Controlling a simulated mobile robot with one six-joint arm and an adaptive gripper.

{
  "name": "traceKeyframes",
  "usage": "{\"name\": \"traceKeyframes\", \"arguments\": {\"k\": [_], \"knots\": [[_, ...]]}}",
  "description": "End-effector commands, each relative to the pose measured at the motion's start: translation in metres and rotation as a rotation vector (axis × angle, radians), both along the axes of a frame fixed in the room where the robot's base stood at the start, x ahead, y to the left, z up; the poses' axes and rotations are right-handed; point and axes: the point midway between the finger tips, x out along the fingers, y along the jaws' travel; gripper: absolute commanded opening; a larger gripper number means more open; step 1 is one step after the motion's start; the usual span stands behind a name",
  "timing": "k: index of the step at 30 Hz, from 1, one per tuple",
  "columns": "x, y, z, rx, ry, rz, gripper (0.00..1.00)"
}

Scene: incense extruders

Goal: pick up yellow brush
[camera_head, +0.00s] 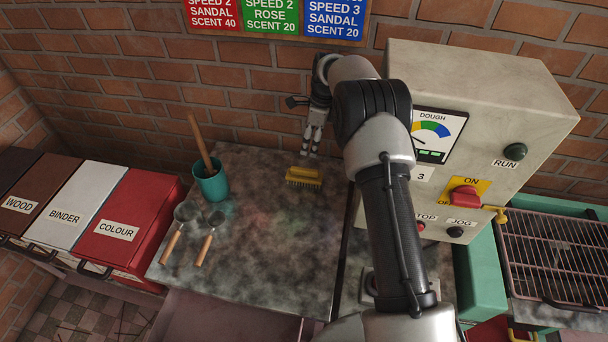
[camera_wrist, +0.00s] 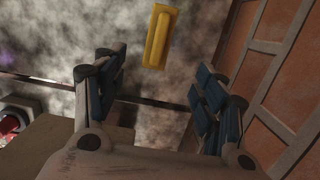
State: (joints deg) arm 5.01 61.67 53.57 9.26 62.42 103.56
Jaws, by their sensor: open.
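The yellow brush (camera_head: 304,178) lies on the stained grey tabletop (camera_head: 265,240), near the back wall, with its dark bristles facing down. It also shows in the wrist view (camera_wrist: 159,37) as a yellow block with a raised handle, beyond and between my fingers. My gripper (camera_head: 312,145) is above and slightly behind the brush, pointing down, apart from it. In the wrist view my gripper (camera_wrist: 160,85) has its two fingers spread wide with nothing between them.
A teal cup (camera_head: 211,182) with a wooden-handled tool stands left of the brush. Two metal scoops (camera_head: 187,212) (camera_head: 215,219) lie in front of it. A brick wall (camera_head: 240,95) is close behind. The grey machine (camera_head: 480,100) stands to the right. The table's front is clear.

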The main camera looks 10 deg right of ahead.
Motion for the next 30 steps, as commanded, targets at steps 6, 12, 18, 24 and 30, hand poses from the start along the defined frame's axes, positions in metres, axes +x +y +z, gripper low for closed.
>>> {"name": "traceKeyframes", "arguments": {"k": [6, 12, 18, 24, 30], "knots": [[0.001, 0.007, -0.052, 0.0, 0.004, 0.003, 0.65], [0.004, 0.012, -0.086, 0.001, 0.002, 0.002, 0.65], [0.005, 0.014, -0.098, 0.0, 0.0, 0.003, 0.65], [0.006, 0.018, -0.127, 0.0, 0.003, 0.004, 0.65], [0.008, 0.022, -0.151, 0.0, 0.0, 0.004, 0.65]]}}
